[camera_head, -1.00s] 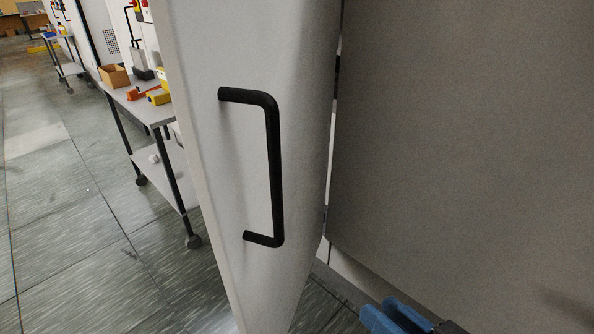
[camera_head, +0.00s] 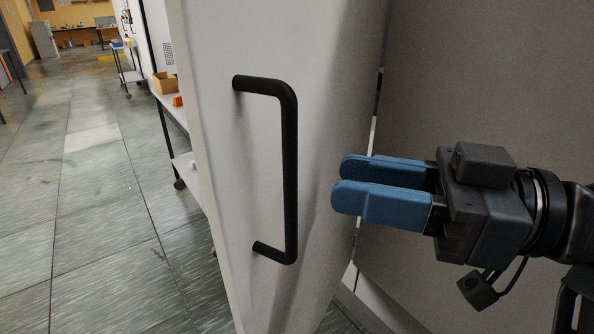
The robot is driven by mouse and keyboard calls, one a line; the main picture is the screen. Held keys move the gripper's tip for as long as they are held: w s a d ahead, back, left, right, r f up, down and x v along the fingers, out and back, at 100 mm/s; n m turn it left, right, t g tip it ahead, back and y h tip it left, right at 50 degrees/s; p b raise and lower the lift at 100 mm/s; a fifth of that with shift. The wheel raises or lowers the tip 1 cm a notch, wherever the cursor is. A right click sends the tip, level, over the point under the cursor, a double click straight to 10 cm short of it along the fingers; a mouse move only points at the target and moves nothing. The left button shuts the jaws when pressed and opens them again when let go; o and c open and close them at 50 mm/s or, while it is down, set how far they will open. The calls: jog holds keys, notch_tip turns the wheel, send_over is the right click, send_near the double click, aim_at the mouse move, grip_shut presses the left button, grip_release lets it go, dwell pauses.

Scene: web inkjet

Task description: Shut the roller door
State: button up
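The light grey door (camera_head: 240,180) stands with its face towards me and fills the middle of the view. A black bar handle (camera_head: 290,180), shaped like a bracket, is fixed upright on it. My gripper (camera_head: 338,185) comes in from the right with two blue fingers pointing left at the handle. The fingertips are to the right of the handle and appear apart from it. The fingers lie close together and overlap in this view, so I cannot tell whether they are open or shut. I see nothing held between them.
A large grey panel (camera_head: 480,90) lies behind my arm on the right. A trolley (camera_head: 177,112) with a cardboard box (camera_head: 164,83) stands behind the door's left edge. The tiled floor (camera_head: 90,220) on the left is largely clear.

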aim_at(275, 94)
jog(key=x, duration=0.7)
jog(key=shift+a+p, duration=0.15)
jog(key=shift+p, duration=0.25)
jog(key=shift+c, duration=0.4)
grip_shut()
